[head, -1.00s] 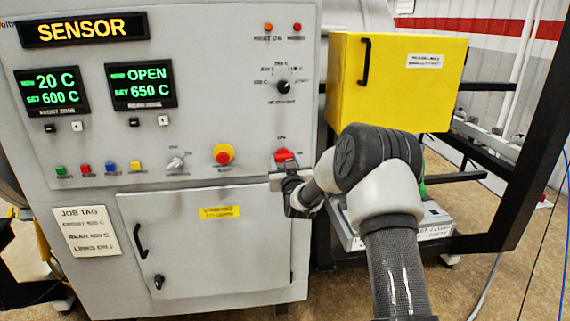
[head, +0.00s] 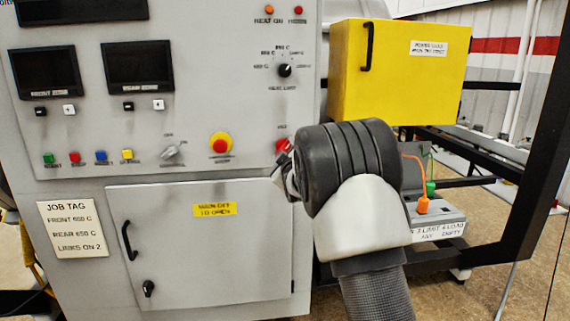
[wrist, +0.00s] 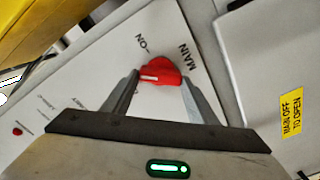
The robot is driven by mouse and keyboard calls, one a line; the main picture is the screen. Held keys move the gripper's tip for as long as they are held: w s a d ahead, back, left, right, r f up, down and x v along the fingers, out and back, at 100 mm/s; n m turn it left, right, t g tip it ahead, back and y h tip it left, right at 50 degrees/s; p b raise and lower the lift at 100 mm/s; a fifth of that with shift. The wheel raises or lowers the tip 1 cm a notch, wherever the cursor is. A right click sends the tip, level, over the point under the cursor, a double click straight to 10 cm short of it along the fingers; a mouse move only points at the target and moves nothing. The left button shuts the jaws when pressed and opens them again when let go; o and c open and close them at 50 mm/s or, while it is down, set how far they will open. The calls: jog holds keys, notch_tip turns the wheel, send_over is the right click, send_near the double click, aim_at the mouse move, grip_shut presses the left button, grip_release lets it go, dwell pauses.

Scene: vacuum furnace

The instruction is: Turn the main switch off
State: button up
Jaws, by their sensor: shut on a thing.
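The main switch is a red knob (head: 283,146) on the lower right of the grey control panel, partly hidden by my arm in the head view. My gripper (head: 284,160) is at the knob, turned at a tilt. In the wrist view the red knob (wrist: 161,72) sits between the two fingers of my gripper (wrist: 160,82), which are shut on it. Its white mark points left in that view, away from the "ON" label. The front display (head: 45,74) and rear display (head: 138,66) are dark, and so is the large display above them.
A red emergency button on a yellow base (head: 220,144) is just left of the switch. The cabinet door (head: 200,255) below bears a yellow "MAIN OFF TO OPEN" label (head: 214,210). A yellow box (head: 398,75) stands to the right, behind my arm.

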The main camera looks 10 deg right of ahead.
jog(key=n+b, duration=0.7)
jog(key=shift+f+b, duration=0.15)
jog(key=shift+b, duration=0.2)
jog(key=shift+n, duration=0.4)
jog(key=o, duration=1)
jog(key=shift+o, duration=0.2)
jog(key=s, duration=1.7)
jog(key=shift+s+p, duration=0.25)
jog(key=shift+p, duration=0.2)
